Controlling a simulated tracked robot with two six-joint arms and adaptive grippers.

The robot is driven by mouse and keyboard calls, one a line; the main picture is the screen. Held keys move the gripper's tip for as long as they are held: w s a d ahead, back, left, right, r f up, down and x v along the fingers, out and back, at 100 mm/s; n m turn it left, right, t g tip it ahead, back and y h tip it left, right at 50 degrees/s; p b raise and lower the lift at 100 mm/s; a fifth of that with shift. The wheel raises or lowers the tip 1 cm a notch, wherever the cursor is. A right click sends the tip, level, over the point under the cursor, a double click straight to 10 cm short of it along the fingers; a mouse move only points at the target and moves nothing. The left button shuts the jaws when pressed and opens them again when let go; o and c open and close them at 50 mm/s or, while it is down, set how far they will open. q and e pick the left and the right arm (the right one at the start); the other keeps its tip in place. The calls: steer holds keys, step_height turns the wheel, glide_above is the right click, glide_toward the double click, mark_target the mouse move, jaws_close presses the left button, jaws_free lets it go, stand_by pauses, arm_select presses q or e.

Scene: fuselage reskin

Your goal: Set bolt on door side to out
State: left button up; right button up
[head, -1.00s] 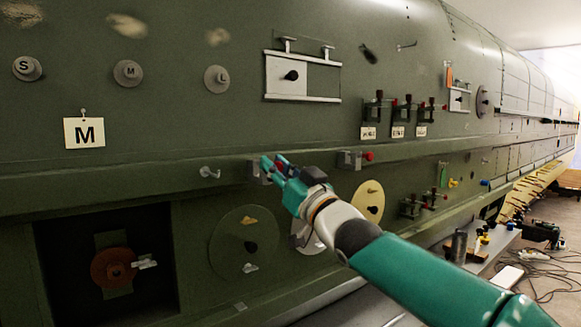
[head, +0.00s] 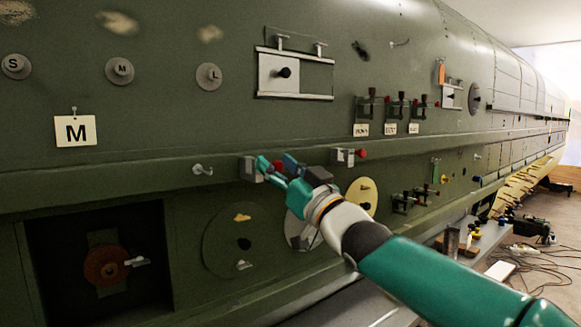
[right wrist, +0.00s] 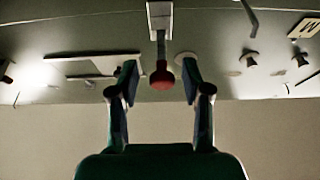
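A small grey bolt block (head: 250,168) sits on the ledge of the green fuselage, just left of my right gripper (head: 277,164). In the right wrist view the bolt's red knob (right wrist: 162,77) is on a short rod out of its grey block (right wrist: 160,14). It lies between the two fingertips of my right gripper (right wrist: 158,78), with a gap on each side. The gripper is open. My left gripper is out of view.
A small hook (head: 203,169) is left of the bolt. An "M" tag (head: 76,131) hangs further left. Round discs (head: 241,240) are below the ledge. Red-handled clamps (head: 400,106) are up right. A low bench (head: 470,243) with tools and cables is lower right.

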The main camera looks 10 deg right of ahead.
steer(key=shift+a, duration=0.1)
steer(key=shift+s+d+f, duration=0.2)
steer(key=shift+s+d, duration=0.1)
steer(key=shift+s, duration=0.2)
steer(key=v, duration=1)
steer(key=shift+s+f, duration=0.3)
steer(key=shift+d, duration=0.1)
